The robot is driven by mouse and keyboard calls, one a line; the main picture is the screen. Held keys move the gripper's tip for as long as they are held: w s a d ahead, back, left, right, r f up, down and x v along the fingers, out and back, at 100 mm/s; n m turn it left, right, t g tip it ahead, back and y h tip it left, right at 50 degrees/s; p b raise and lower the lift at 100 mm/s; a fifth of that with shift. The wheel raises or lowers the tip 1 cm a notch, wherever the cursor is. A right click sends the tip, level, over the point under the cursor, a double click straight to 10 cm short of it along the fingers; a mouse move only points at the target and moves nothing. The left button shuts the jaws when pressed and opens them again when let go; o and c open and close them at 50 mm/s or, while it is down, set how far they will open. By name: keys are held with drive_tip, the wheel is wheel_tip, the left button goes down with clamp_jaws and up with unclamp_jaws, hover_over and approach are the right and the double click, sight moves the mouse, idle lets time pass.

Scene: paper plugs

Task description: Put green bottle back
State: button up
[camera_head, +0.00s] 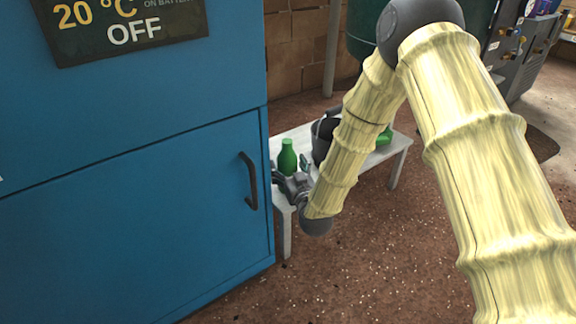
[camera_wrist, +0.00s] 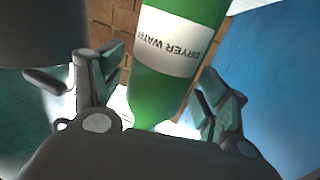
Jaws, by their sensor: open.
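The green bottle (camera_head: 287,157) stands upright on a low white table (camera_head: 399,146), close to the blue cabinet. It also shows in the wrist view as the green bottle (camera_wrist: 158,95) with a white label reading "DRYER WATER". My gripper (camera_head: 290,172) is right at the bottle. In the wrist view my gripper (camera_wrist: 165,85) is open, with one finger on each side of the bottle, and gaps show between the fingers and the bottle. The bottle's top lies outside the wrist view or is hidden.
A blue cabinet (camera_head: 130,210) with a dark handle (camera_head: 249,181) stands left of the table. A dark container (camera_head: 324,136) and another green object (camera_head: 384,137), partly hidden by my arm, are on the table. Brown floor (camera_head: 360,260) in front is clear.

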drive_tip(key=p+v, duration=0.5)
drive_tip(key=v, duration=0.6)
drive_tip(key=shift+s+d+r, duration=0.1)
drive_tip(key=s+d+f+m+g+h, duration=0.1)
drive_tip(key=s+d+f+g+h, duration=0.1)
drive_tip(key=s+d+f+g, duration=0.45)
drive_tip(key=s+d+f+m+g+h, duration=0.1)
drive_tip(key=s+d+f+g, duration=0.15)
drive_tip(key=s+f, duration=0.8)
drive_tip(key=s+d+f+g+h, duration=0.1)
drive_tip(key=s+d+f+g, duration=0.1)
drive_tip(key=s, duration=0.5)
drive_tip(key=s+d+f+m+g, duration=0.1)
drive_tip(key=s+d+f+g, duration=0.2)
drive_tip(key=s, duration=0.5)
drive_tip(key=s+d+f+m+g+h, duration=0.1)
drive_tip(key=s+d+f+g, duration=0.2)
drive_tip(key=s+d, duration=0.2)
drive_tip(key=s, duration=0.3)
drive_tip(key=shift+f+h, duration=0.3)
drive_tip(key=shift+f, duration=0.05)
drive_tip(key=shift+r, duration=0.1)
